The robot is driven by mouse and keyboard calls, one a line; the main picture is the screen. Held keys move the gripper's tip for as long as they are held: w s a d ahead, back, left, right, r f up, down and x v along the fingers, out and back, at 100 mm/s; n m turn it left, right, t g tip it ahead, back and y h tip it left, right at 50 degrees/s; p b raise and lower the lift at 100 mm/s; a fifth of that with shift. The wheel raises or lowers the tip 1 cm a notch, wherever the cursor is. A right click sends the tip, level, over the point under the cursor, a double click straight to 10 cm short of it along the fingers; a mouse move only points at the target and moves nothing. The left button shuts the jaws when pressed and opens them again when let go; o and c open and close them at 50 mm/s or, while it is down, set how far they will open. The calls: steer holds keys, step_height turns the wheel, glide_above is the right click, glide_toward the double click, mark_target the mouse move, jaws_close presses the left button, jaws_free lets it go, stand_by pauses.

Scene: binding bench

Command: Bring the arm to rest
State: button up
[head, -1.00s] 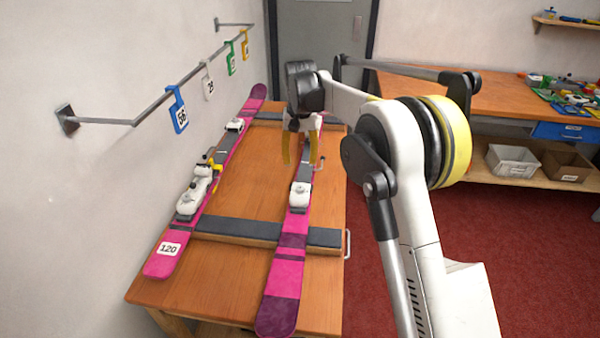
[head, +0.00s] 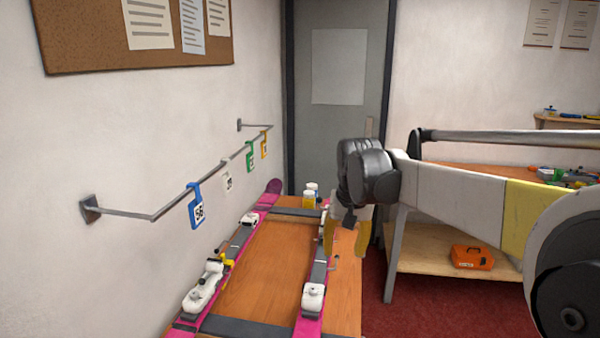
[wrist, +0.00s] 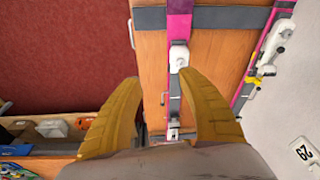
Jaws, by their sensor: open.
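My gripper (head: 346,238) hangs from my arm at the right side of the bench in the head view. Its yellow fingers are apart with nothing between them, and they also show open in the wrist view (wrist: 160,105). Below it is the wooden bench (head: 262,270) with two pink skis. The right ski (head: 309,325) lies under and beside my gripper, partly hidden by it. The left ski (head: 232,255) lies along the wall side. White binding parts (head: 313,297) sit on both skis. In the wrist view my gripper is above the bench, apart from the ski (wrist: 179,28).
A wall rail (head: 130,214) on the left carries several coloured numbered tags, one blue (head: 196,206). A side table with a lower shelf (head: 425,250) holds an orange case (head: 472,257). Red carpet (head: 420,305) is open floor.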

steer(key=s+d+r+t, duration=0.1)
steer(key=s+d, duration=0.2)
steer(key=s, duration=0.4)
steer(key=s+d+r+t, duration=0.1)
steer(key=s+d, duration=0.1)
steer(key=s, duration=0.6)
steer(key=s+d+f+t, duration=0.2)
steer(key=s+f, duration=0.5)
steer(key=s, duration=0.5)
steer(key=shift+s+d+t+b, duration=0.15)
steer(key=shift+d+t+b, duration=0.2)
steer(key=shift+d, duration=0.35)
